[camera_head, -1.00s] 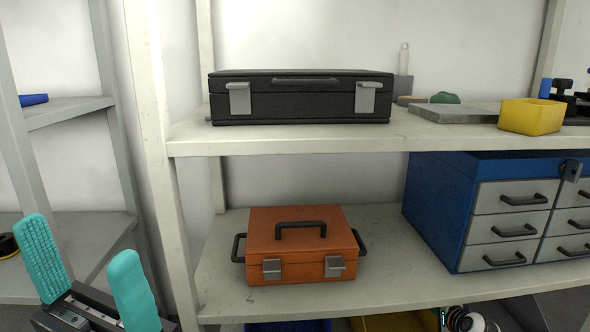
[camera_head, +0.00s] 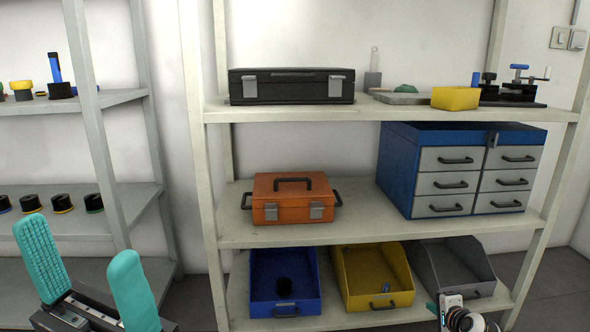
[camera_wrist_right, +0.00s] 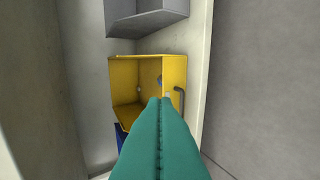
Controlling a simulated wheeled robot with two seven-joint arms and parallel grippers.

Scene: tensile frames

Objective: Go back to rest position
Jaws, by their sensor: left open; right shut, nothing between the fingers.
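My left gripper (camera_head: 86,268) is at the lower left of the head view, with two teal fingers spread wide apart and nothing between them. It is in front of the shelves and apart from them. My right gripper (camera_wrist_right: 158,125) shows in the right wrist view as two teal fingers pressed together, with nothing held. In that view a yellow bin (camera_wrist_right: 125,75) lies beyond the fingertips.
A shelf rack (camera_head: 230,232) holds a black case (camera_head: 290,90), an orange toolbox (camera_head: 290,200), and a blue drawer cabinet (camera_head: 400,165). Blue (camera_head: 258,308), yellow (camera_head: 350,298) and grey (camera_head: 455,265) bins are on the lowest shelf. A second rack (camera_head: 105,100) stands left. Floor shows between the racks.

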